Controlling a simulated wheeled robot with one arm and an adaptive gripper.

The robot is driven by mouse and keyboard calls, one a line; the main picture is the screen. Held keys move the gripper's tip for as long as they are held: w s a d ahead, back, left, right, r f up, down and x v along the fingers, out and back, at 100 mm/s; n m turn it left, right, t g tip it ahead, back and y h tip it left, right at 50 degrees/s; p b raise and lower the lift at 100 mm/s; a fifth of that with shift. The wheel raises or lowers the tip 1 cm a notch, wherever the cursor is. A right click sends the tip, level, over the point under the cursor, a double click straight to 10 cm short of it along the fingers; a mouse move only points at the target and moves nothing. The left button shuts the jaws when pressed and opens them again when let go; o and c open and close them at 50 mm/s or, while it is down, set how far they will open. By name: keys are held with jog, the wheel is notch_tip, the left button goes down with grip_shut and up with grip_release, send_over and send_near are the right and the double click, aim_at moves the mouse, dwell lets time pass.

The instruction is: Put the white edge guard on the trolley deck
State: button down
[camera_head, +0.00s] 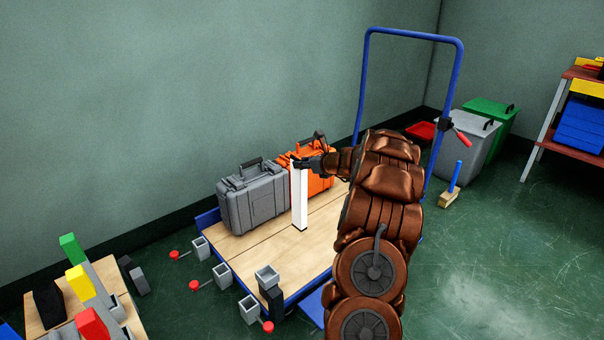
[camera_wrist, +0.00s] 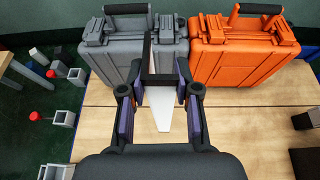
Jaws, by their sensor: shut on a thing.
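The white edge guard (camera_head: 299,200) stands upright at the trolley deck, in front of the two cases, in the head view. Its lower end appears at the wooden deck (camera_head: 300,251); whether it touches I cannot tell. My gripper (camera_head: 308,163) is shut on its upper end. In the wrist view the guard (camera_wrist: 160,105) runs down between the fingers of my gripper (camera_wrist: 160,95) toward the deck (camera_wrist: 245,130). My arm hides the right part of the deck in the head view.
A grey case (camera_head: 254,199) and an orange case (camera_head: 318,184) stand on the deck along the wall side. The trolley's blue handle (camera_head: 410,33) rises at the far end. Grey sockets with red knobs (camera_head: 222,275) line the near end. Bare deck lies in front of the cases.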

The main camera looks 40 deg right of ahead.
jog(key=f+b, duration=0.1)
jog(key=w+f+b, duration=0.1)
jog(key=f, duration=0.1)
jog(key=shift+d+f+b, duration=0.15)
jog(key=shift+f+b, duration=0.15)
jog(key=shift+b, duration=0.1)
jog(key=shift+r, duration=0.15)
jog(key=c, duration=0.8)
grip_release()
jog(key=shift+c, duration=0.2)
jog(key=p, duration=0.4)
send_near(305, 170)
jog(key=shift+s+r, duration=0.15)
jog(key=shift+s, duration=0.05)
